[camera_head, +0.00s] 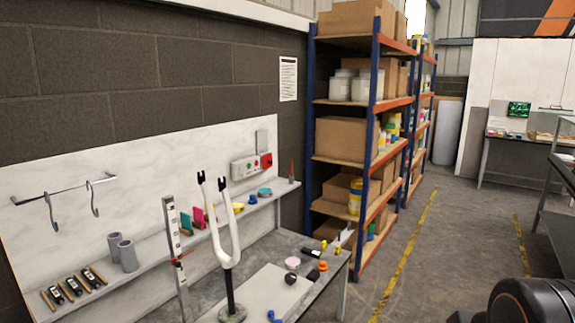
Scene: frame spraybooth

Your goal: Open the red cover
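A small red part (266,161), which looks like the red cover, sits at the right end of a pale control box (238,170) on the white marble-look wall panel. The box also carries small green and red buttons. The red part is small in the picture, and I cannot tell whether it is open or shut. A dark rounded part of my own arm shows at the lower right corner, well away from the box. My gripper's fingers are not in view.
A white fork (222,245) stands upright on the workbench (332,268) in front of the panel. A narrow shelf (150,262) below the box holds small items. A tall blue-and-orange rack (312,150) stands just right. The floor (440,260) beyond is clear.

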